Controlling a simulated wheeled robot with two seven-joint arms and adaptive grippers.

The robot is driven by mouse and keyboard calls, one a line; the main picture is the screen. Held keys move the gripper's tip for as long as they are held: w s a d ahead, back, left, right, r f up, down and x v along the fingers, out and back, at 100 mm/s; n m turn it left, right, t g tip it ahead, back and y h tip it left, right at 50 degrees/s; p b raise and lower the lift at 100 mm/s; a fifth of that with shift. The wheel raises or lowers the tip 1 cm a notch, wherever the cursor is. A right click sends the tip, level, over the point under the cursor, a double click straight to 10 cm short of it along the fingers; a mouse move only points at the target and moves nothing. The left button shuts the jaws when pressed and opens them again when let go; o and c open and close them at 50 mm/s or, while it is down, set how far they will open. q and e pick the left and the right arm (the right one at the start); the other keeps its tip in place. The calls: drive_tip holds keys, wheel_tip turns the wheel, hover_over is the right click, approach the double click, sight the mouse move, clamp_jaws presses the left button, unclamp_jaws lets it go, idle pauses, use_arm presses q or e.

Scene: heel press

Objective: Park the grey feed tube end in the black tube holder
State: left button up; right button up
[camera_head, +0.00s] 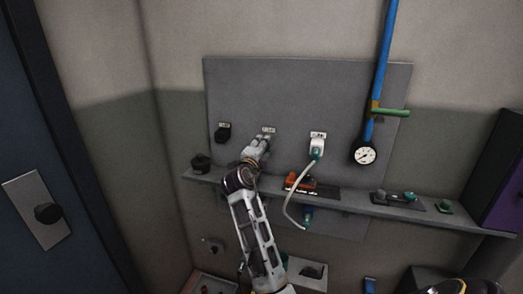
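The pale grey tube (289,207) hangs in a curve in front of the wall panel. Its upper end meets a teal fitting (316,154) under a white labelled block (318,140). Its lower end meets a blue-teal fitting (307,216) below the shelf. A black fixture (223,133) is on the panel at left; I cannot tell whether it is the tube holder. My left gripper (263,139) is at the panel below a small label, apart from the tube. Its fingers hide what lies behind them, and their opening is unclear. My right gripper is out of view.
The shelf (375,209) carries a red-orange part (300,181) on a black plate, a round black pot (201,163) and several teal-and-dark fittings at right. A blue pipe (382,65) with a green lever (393,112) and gauge (364,155) stands right of the tube.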

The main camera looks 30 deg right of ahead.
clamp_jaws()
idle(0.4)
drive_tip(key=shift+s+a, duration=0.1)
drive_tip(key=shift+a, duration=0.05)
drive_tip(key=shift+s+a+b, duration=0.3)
drive_tip(key=shift+b, duration=0.25)
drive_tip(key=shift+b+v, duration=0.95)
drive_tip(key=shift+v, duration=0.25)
